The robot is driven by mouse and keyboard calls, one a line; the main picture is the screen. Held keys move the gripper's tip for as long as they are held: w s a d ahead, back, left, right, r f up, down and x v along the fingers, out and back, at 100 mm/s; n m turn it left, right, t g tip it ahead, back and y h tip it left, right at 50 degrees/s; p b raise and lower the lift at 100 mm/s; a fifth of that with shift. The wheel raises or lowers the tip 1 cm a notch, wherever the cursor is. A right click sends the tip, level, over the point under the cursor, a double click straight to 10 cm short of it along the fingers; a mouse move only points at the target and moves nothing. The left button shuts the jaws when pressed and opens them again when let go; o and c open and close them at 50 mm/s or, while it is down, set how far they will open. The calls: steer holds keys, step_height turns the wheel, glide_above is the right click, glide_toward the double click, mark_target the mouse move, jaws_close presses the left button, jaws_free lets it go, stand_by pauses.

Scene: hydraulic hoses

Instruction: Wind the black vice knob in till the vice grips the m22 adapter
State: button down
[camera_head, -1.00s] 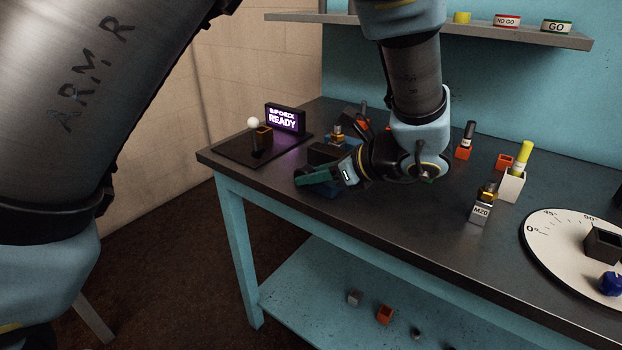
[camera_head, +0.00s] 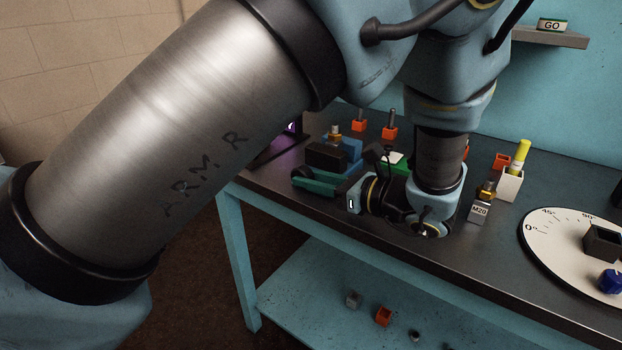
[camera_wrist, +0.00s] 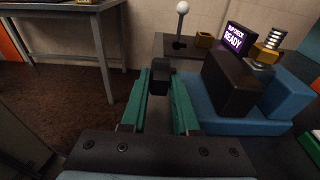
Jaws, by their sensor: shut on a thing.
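The vice has a blue body (camera_head: 353,146) and a dark front jaw (camera_head: 325,155), near the left end of the bench. The m22 adapter, brass and silver, stands upright between the jaws in the head view (camera_head: 335,133) and the wrist view (camera_wrist: 266,50). I cannot tell whether both jaws touch it. The black vice knob (camera_wrist: 160,75) is between the green fingertips of my gripper (camera_wrist: 159,90). It also shows at the finger ends in the head view (camera_head: 302,173). My gripper is shut on the knob, at the vice's front side.
The READY check box (camera_wrist: 237,39) and a white ball on a post (camera_wrist: 182,8) stand beyond the vice. Right of my wrist are an M20 block (camera_head: 479,211), a white holder with a yellow-topped tool (camera_head: 510,186) and a dial plate (camera_head: 560,250).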

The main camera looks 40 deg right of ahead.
steer(key=c, duration=0.7)
jaws_free()
steer(key=shift+o, duration=0.2)
steer(key=b+v, duration=0.2)
steer(key=v, duration=0.8)
steer(key=shift+s+d, duration=0.1)
steer(key=shift+s, duration=0.3)
